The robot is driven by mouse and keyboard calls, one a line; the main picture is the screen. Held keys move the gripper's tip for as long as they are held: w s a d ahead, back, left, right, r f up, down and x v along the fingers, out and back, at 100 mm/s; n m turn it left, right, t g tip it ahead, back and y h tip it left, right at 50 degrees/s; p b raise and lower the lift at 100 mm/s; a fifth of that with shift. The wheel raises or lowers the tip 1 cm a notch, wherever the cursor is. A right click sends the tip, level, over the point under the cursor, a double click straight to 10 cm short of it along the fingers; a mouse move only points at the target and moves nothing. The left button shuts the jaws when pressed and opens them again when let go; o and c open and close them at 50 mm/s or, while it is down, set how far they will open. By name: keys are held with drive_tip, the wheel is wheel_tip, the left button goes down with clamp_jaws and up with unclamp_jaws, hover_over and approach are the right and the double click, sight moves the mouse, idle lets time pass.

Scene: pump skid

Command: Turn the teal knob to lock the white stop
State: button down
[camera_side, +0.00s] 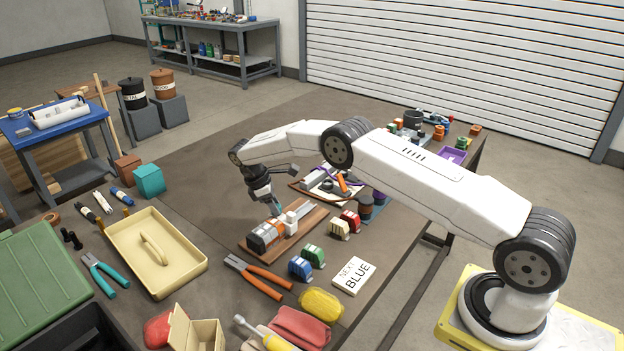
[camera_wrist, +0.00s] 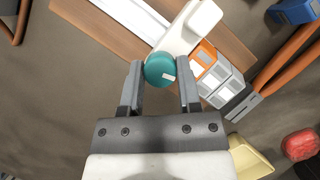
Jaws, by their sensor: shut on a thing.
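The teal knob (camera_wrist: 159,70) is round with a small white mark on its top, and it sits between my two fingers in the wrist view. My gripper (camera_wrist: 161,76) is shut on it, one finger at each side. The white stop (camera_wrist: 191,27) extends up and right from the knob. In the side view my gripper (camera_side: 272,206) points down at the wooden board (camera_side: 310,222), and the white stop shows to its right (camera_side: 291,224). The knob is too small or hidden to make out in the side view.
Orange and grey blocks (camera_side: 262,238) sit in a row on the board, close beside the stop. A card reading NEXT BLUE (camera_side: 353,276) lies right. A beige tray (camera_side: 190,262) stands left.

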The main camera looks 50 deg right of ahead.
drive_tip(key=shift+m, duration=0.3)
drive_tip(key=c, duration=0.6)
unclamp_jaws()
drive_tip(key=shift+v, duration=3.95)
drive_tip(key=o, duration=0.3)
drive_tip(key=shift+d, duration=0.1)
